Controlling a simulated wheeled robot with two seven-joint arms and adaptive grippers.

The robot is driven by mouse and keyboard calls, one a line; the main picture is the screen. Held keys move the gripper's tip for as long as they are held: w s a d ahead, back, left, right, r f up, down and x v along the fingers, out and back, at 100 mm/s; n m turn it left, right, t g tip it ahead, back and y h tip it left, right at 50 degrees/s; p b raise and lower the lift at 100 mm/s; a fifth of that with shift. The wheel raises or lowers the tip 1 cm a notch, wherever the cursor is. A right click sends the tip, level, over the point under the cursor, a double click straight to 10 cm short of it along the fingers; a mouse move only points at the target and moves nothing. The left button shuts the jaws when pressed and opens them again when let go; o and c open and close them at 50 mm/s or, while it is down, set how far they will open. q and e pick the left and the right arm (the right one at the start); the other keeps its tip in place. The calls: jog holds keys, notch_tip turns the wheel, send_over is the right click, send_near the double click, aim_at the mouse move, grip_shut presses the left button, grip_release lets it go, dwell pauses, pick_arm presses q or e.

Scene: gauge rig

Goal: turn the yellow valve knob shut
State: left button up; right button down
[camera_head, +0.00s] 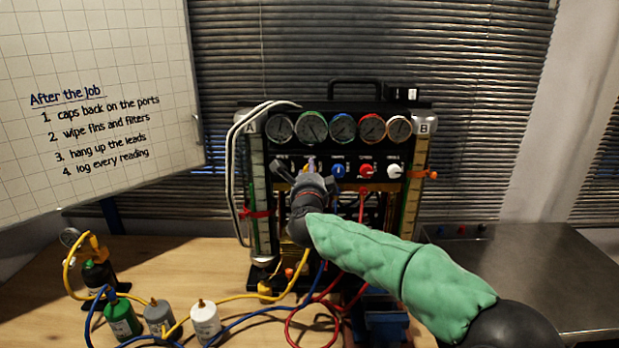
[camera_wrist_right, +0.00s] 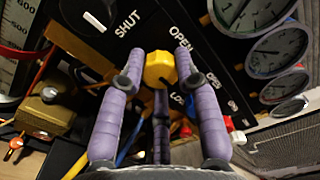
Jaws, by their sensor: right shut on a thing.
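The yellow valve knob (camera_wrist_right: 159,68) shows in the right wrist view on a black panel, between the words SHUT and OPEN. My right gripper (camera_wrist_right: 157,75) has its purple fingers around the knob and is shut on it. In the head view my right gripper (camera_head: 311,170) reaches the row of knobs under the gauges, and its wrist and fingers hide the yellow knob there. The knob's pointer direction is hard to tell. My left gripper is not in view.
The gauge rig (camera_head: 343,106) stands on the wooden bench with blue (camera_head: 338,171), red (camera_head: 367,171) and white (camera_head: 393,171) knobs right of my gripper. Hoses hang in front. Several bottles, including a green one (camera_head: 122,320), stand at the left. A metal table (camera_head: 540,275) is at right.

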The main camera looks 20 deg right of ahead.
jog(key=shift+f, duration=0.1)
dwell(0.4)
jog(key=c, duration=0.9)
grip_release()
jog(key=v, duration=1.2)
